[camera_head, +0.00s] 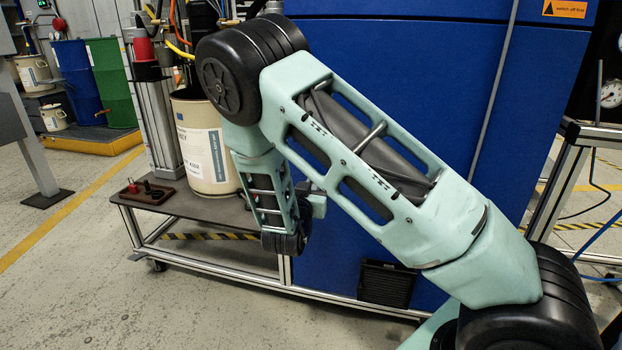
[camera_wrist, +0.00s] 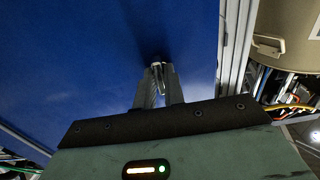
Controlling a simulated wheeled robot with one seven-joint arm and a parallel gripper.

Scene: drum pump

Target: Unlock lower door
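The blue door panel (camera_head: 410,70) of a large cabinet stands behind my arm in the head view. It also fills the upper left of the wrist view (camera_wrist: 90,50). My gripper (camera_wrist: 160,72) points at this blue surface, close to it, near the panel's right edge in the wrist view. Its two fingers stand close together around a small silvery metal piece (camera_wrist: 157,71), perhaps a key or lock part. Shadow at the fingertips hides how the piece meets the panel. In the head view my arm hides the fingers and the lock area.
A wheeled bench (camera_head: 190,203) with a cream drum (camera_head: 200,150) stands left of the cabinet. Small red and black items (camera_head: 140,187) lie on its front. A dark vent (camera_head: 387,283) is low on the cabinet. Blue (camera_head: 75,80) and green (camera_head: 110,80) drums stand at the back left.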

